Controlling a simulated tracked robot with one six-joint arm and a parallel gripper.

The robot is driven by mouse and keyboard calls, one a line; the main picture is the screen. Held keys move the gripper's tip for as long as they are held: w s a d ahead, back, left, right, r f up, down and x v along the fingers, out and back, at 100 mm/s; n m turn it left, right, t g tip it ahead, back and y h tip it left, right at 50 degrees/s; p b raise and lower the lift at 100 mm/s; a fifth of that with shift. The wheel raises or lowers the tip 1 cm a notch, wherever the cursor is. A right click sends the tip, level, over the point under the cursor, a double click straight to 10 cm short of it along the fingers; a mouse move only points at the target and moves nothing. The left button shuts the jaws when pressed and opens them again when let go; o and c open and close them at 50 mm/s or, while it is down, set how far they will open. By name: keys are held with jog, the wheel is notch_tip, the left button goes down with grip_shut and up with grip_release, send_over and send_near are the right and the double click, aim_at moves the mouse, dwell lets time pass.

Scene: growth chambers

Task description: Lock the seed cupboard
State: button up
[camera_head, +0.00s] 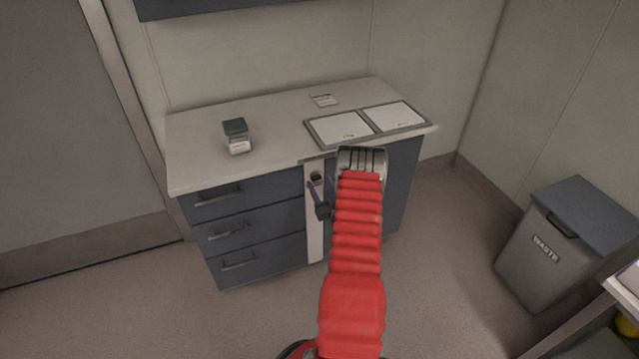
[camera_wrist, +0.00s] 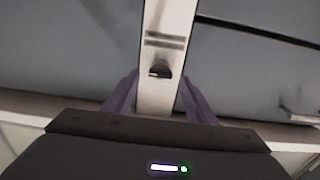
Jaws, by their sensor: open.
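The seed cupboard (camera_head: 403,175) appears to be the blue-grey door at the right of the counter unit, mostly hidden behind my red arm. A pale upright strip (camera_head: 314,235) stands between it and the drawers. A small dark lock or knob (camera_head: 315,177) is high on the strip. In the wrist view this dark piece (camera_wrist: 160,71) sits on the strip beside a small grey label (camera_wrist: 165,40). My gripper (camera_head: 320,183) is open in front of the strip. Its purple fingers (camera_wrist: 157,82) lie to either side of the dark piece; I cannot tell whether they touch it.
Several drawers (camera_head: 232,229) with bar handles are left of the strip. The countertop (camera_head: 270,118) holds a small green-topped box (camera_head: 236,135), a card (camera_head: 324,100) and a two-part tray (camera_head: 367,124). A waste bin (camera_head: 560,245) stands at the right. The floor in front is clear.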

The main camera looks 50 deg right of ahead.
jog(key=shift+x, duration=0.9)
jog(key=c, duration=1)
